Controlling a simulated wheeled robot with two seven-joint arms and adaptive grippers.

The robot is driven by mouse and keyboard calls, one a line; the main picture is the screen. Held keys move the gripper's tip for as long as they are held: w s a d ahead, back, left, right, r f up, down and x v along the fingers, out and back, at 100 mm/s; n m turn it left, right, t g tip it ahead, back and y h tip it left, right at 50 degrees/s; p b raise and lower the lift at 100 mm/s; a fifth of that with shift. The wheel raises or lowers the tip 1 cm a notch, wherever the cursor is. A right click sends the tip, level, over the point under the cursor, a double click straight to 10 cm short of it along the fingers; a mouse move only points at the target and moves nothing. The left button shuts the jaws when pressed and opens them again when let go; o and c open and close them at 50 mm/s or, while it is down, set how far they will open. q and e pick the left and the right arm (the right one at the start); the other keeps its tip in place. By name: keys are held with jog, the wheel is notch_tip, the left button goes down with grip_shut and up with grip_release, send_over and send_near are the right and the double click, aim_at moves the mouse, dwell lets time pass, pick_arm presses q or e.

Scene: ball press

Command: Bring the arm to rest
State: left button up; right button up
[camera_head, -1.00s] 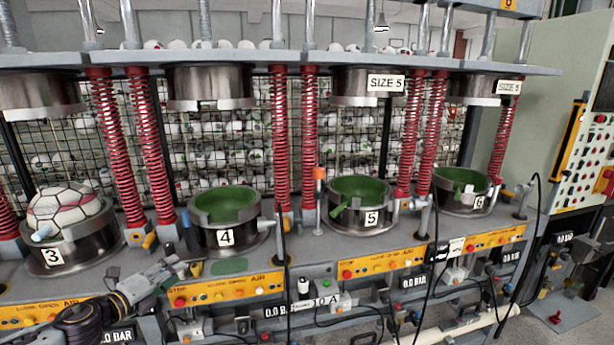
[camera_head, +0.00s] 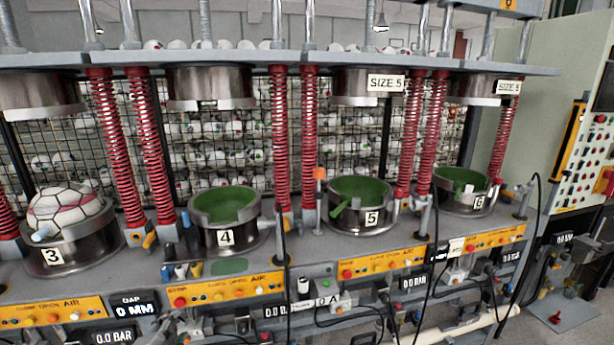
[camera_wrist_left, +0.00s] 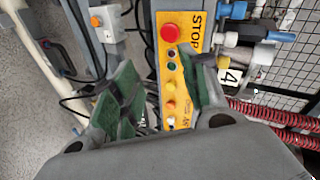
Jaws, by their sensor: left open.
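My left gripper (camera_wrist_left: 157,75) shows in the left wrist view with its two green-padded fingers spread apart and nothing between them. Behind the fingers is a yellow control panel (camera_wrist_left: 171,74) with a red stop button (camera_wrist_left: 170,33). The number 4 label (camera_wrist_left: 232,76) lies to the right of the fingers. In the head view I cannot clearly make out the left gripper among the parts at the bottom edge. My right gripper is in neither view.
Ball press stations stand in a row: station 3 (camera_head: 80,250) holds a red and white ball (camera_head: 68,208). The green moulds at station 4 (camera_head: 225,204), station 5 (camera_head: 360,190) and station 6 (camera_head: 460,179) hold no ball. Red springs (camera_head: 118,150) rise between them. Hoses hang in front.

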pick_arm(q)
jog(key=s+d+f+n+g+h, duration=0.1)
jog(key=s+d+f+n+g, duration=0.25)
jog(key=s, duration=0.35)
jog(key=s+d+f+n+g, duration=0.3)
jog(key=s+d+n, duration=0.15)
jog(key=s, duration=0.25)
jog(key=s+d+f+n+g+h, duration=0.1)
jog(key=s+d+f+n+g, duration=0.2)
jog(key=s+d, duration=0.3)
notch_tip(320, 180, down, 33)
jog(key=s+a+g, duration=0.1)
jog(key=s+a, duration=0.2)
jog(key=s+a+f, duration=0.3)
jog(key=s+f, duration=0.6)
jog(key=s, duration=0.1)
jog(key=s+a+f+g, duration=0.1)
jog(key=s+a+f, duration=0.2)
jog(key=s+f, duration=0.7)
jog(key=shift+s+f+y, duration=0.15)
jog(key=shift+s+y, duration=0.25)
jog(key=shift+s, duration=0.05)
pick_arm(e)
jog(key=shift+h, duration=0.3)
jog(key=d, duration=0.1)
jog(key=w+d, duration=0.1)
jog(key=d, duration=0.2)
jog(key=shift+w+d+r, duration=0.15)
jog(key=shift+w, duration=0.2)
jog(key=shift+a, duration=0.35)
